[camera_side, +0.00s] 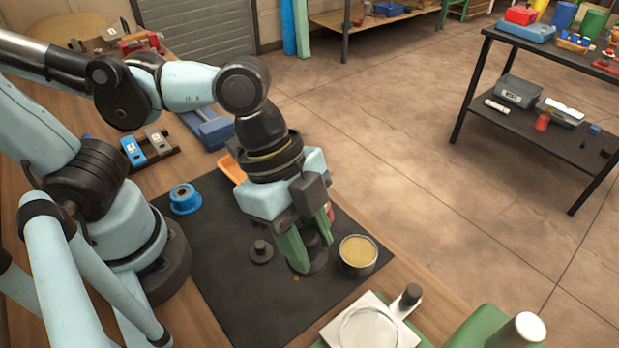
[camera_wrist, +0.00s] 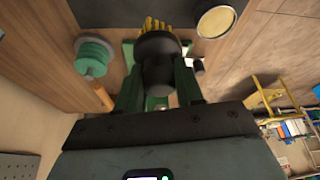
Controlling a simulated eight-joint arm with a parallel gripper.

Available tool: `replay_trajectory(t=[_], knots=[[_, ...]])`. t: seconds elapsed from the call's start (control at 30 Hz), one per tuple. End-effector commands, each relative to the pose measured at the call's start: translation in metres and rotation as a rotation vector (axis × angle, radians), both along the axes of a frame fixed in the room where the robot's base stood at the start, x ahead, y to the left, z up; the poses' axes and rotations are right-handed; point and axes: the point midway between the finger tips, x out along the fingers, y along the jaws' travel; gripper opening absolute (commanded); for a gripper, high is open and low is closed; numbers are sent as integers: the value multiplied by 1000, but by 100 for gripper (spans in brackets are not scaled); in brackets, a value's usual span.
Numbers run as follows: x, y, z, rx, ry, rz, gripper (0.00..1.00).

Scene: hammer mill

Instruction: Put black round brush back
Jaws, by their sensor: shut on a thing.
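My gripper (camera_side: 312,248) points down over the black mat (camera_side: 215,262), its green fingers shut around a dark round piece. In the wrist view, my gripper (camera_wrist: 157,85) holds the black round brush (camera_wrist: 158,58) between its fingers. The brush has a black rounded body, with yellow bristles showing at its far end. In the side view the fingers mostly hide the brush, and I cannot tell whether it touches the surface below. A round tin with yellowish contents (camera_side: 358,254) stands just right of the fingers; it also shows in the wrist view (camera_wrist: 216,20).
A small black knobbed piece (camera_side: 261,251) sits on the mat left of my gripper. A blue ring-shaped part (camera_side: 185,199) is at the mat's left. A silver plate device (camera_side: 370,325) stands in front. The mat's front left is clear.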

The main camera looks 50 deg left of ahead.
Motion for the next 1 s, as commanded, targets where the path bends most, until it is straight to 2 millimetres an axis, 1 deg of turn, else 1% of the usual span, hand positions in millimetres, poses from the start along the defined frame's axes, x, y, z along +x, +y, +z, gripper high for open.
replay_trajectory(t=[0.1,0.2,0.47,0.8,1.0], knots=[[0,0,-15,0,0,1,8],[1,0,-24,0,-1,1,8],[1,0,-36,0,-1,1,8],[1,0,-64,-1,-1,1,8],[0,0,-71,-1,-1,1,8]])
